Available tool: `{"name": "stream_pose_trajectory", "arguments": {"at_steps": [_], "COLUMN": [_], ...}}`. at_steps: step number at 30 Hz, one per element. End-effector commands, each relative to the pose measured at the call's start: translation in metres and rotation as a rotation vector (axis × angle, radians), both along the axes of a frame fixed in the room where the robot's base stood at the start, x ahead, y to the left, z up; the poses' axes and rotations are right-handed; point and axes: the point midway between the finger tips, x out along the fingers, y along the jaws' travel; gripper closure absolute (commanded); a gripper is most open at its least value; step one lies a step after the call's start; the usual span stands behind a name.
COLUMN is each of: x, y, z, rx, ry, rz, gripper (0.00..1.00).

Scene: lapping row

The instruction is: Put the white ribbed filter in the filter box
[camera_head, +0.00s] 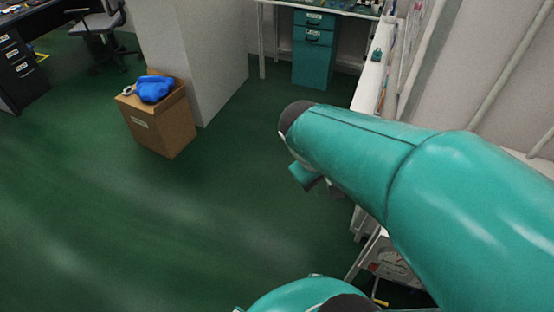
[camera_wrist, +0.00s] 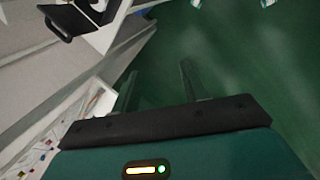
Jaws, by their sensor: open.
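My gripper (camera_wrist: 158,86) is open in the wrist view, with its two dark fingers apart and green floor between them. In the head view its end (camera_head: 318,184) shows partly below my teal arm, above the floor. I cannot make out a white ribbed filter in either view. A brown box (camera_head: 165,128) with a pale label stands on the floor at the left; I cannot read the label or tell if it is the filter box. A blue bundle and a small whitish item (camera_head: 127,92) lie on its top. My gripper is well to the right of it.
A pale pillar (camera_head: 190,60) stands behind the brown box. A narrow white bench (camera_head: 370,85) runs along the right wall, with a small teal item on it. Teal drawers (camera_head: 313,55) and a chair (camera_head: 98,25) are at the back. The green floor in the middle is clear.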

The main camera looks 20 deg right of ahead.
Motion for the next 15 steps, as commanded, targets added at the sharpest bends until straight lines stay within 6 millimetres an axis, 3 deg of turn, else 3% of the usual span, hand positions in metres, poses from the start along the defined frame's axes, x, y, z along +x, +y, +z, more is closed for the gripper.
{"name": "stream_pose_trajectory", "arguments": {"at_steps": [3,9,15], "x": [0.000,-0.007,-0.011], "y": [0.038,0.091,0.110], "z": [0.031,0.074,0.089], "rx": [0.127,0.333,0.413], "ry": [-0.176,-0.393,-0.461], "rz": [-0.031,-0.056,-0.065], "gripper": [0.56,0.56,0.56]}}
